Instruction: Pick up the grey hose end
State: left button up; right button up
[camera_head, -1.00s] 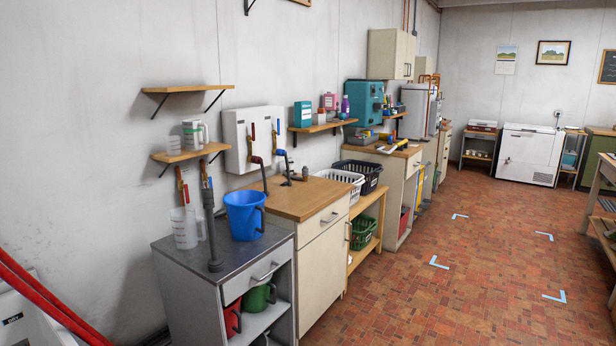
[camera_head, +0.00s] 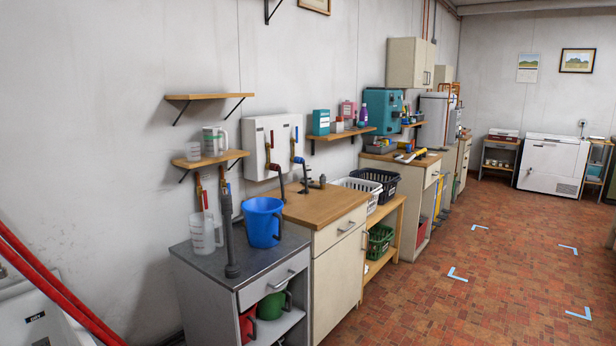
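A thick grey hose or pipe (camera_head: 229,235) stands upright on the grey cabinet top at the left, its wider lower end resting on or just above the top. Its upper part meets a red-handled and blue-handled valve pair on the wall below the lower shelf. Dark, thinner hoses (camera_head: 281,185) hang from the white wall box above the wooden counter. I cannot tell for sure which of these is the grey hose end. Neither of my grippers is in view.
A blue jug (camera_head: 263,222) and a clear jug (camera_head: 206,233) stand close beside the grey pipe on the grey cabinet (camera_head: 196,262). A wooden-topped cabinet (camera_head: 326,205) adjoins it. Red hoses (camera_head: 50,282) cross the lower left.

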aim_at(322, 178)
jog(key=i+l, duration=0.15)
jog(key=i, duration=0.45)
jog(key=i+l+z, duration=0.15)
jog(key=i, duration=0.45)
